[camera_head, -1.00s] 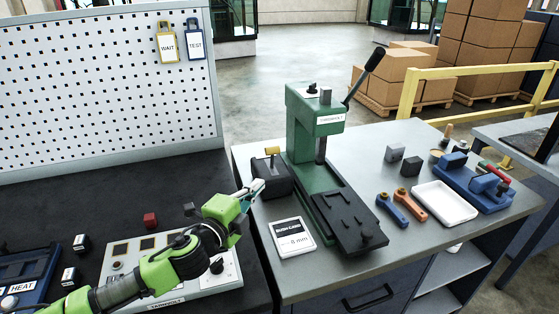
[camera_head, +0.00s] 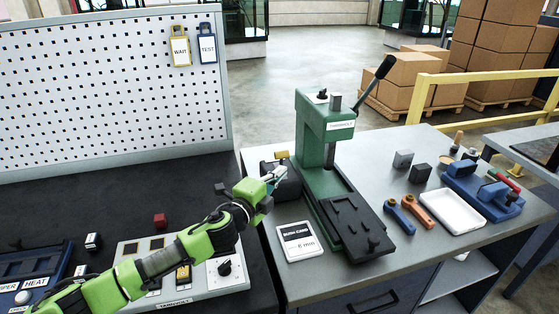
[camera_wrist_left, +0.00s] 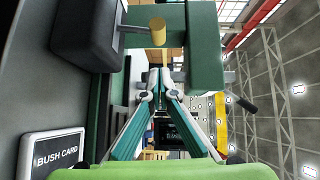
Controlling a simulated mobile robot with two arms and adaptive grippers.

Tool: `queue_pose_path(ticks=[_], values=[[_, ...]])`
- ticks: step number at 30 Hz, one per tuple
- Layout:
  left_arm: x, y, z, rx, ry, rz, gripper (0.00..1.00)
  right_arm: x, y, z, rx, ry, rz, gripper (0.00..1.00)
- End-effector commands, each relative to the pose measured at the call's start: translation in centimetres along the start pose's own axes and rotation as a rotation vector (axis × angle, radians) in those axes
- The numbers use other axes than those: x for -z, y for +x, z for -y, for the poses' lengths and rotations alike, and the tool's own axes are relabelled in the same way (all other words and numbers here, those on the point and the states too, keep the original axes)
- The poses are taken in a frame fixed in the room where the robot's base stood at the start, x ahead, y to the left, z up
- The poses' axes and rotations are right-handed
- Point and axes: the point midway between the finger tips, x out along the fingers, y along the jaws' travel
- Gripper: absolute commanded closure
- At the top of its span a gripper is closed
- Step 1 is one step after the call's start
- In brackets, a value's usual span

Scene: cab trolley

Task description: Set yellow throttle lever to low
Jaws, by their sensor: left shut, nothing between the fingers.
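The yellow throttle lever (camera_head: 281,155) has a yellow knob and stands up from a black box (camera_head: 290,189) at the left edge of the grey bench, beside the green press. In the left wrist view the yellow knob (camera_wrist_left: 157,32) is at the top centre, with the black box (camera_wrist_left: 85,38) to its left. My left gripper (camera_head: 278,174) is shut and empty, with its tips in front of the box and below the knob in the head view. In the left wrist view its fingertips (camera_wrist_left: 155,76) appear below the knob; I cannot tell whether they touch it. My right gripper is out of view.
The green press (camera_head: 324,150) stands close to the right of the box. A bush card (camera_head: 299,241) lies in front. A control panel (camera_head: 205,287) with a dial is under my left arm. Blue and orange tools (camera_head: 419,210) and a white tray (camera_head: 453,211) lie farther right.

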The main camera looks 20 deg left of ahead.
Motion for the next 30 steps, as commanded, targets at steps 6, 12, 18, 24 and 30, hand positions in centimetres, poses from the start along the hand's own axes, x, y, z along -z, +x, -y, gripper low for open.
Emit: queue_pose_path(ticks=[6,12,18,24,30], values=[[-0.7,3.3,0.2,0.0,0.0,0.004,1.0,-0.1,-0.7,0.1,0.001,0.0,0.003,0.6],[-2.2,4.8,0.0,0.0,-0.001,0.001,1.0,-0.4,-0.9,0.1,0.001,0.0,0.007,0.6],[-2.8,5.4,0.0,0.0,-0.001,0.0,1.0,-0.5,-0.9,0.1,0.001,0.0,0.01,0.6],[-2.9,5.4,0.0,0.0,-0.001,0.0,1.0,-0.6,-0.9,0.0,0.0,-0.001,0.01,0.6],[-2.9,5.4,0.1,-0.002,-0.003,0.001,1.0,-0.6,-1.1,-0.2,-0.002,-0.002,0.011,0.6]])
